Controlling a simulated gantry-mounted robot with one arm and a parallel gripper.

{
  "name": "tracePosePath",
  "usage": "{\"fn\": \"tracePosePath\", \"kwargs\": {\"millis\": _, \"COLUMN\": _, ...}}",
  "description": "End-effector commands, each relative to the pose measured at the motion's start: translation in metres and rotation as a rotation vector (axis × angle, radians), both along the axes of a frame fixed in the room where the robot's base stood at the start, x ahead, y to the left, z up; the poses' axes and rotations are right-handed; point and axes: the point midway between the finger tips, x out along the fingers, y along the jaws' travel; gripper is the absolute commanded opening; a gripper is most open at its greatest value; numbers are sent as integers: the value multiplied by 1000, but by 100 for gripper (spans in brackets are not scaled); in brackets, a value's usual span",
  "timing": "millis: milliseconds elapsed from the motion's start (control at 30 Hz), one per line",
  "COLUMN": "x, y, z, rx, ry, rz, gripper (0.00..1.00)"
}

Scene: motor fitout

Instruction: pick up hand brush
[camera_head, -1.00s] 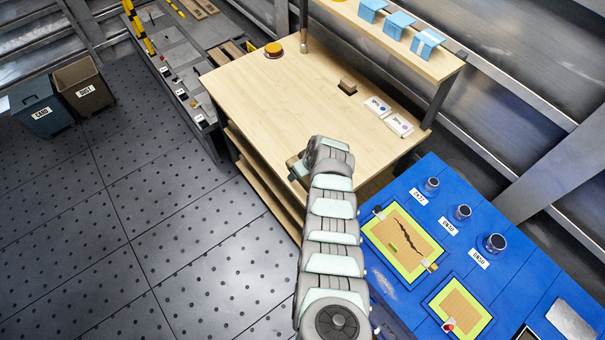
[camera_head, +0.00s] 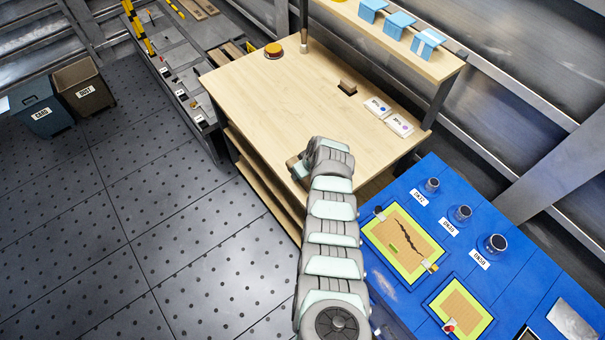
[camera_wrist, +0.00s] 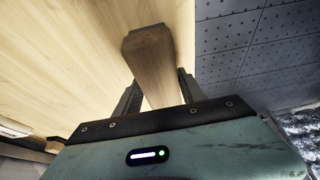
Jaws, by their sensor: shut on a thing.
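The hand brush (camera_wrist: 150,62) shows in the wrist view as a long brown wooden piece with a dark grey far end. It lies between the two fingers of my gripper (camera_wrist: 158,90), which is shut on it. The pale wooden table top fills the left of that view, and the table edge and floor lie to the right. In the head view my gripper (camera_head: 297,166) is at the table's near edge, mostly behind my own arm. The brush is largely hidden there. I cannot tell whether it touches the table.
The wooden table (camera_head: 260,110) is mostly clear. It bears a small brown block (camera_head: 347,88), two white labelled packs (camera_head: 388,115) and an orange round thing (camera_head: 274,49). A blue bench (camera_head: 440,185) with labelled cylinders stands at right, and two bins (camera_head: 84,88) stand at far left.

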Motion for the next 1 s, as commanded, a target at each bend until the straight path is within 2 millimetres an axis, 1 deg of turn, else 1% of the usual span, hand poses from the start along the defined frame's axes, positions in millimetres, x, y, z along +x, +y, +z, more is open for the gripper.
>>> {"fn": "tracePosePath", "kwargs": {"millis": 33, "x": 0, "y": 0, "z": 0, "rx": 0, "ry": 0, "rz": 0, "gripper": 30}}
{"fn": "tracePosePath", "kwargs": {"millis": 67, "x": 0, "y": 0, "z": 0, "rx": 0, "ry": 0, "rz": 0, "gripper": 28}}
{"fn": "tracePosePath", "kwargs": {"millis": 400, "x": 0, "y": 0, "z": 0, "rx": 0, "ry": 0, "rz": 0, "gripper": 0}}
{"fn": "tracePosePath", "kwargs": {"millis": 733, "x": 0, "y": 0, "z": 2, "rx": 0, "ry": 1, "rz": 0, "gripper": 0}}
{"fn": "tracePosePath", "kwargs": {"millis": 933, "x": 0, "y": 0, "z": 8, "rx": 0, "ry": 0, "rz": 1, "gripper": 0}}
{"fn": "tracePosePath", "kwargs": {"millis": 1000, "x": 2, "y": 0, "z": 14, "rx": 0, "ry": -5, "rz": 0, "gripper": 0}}
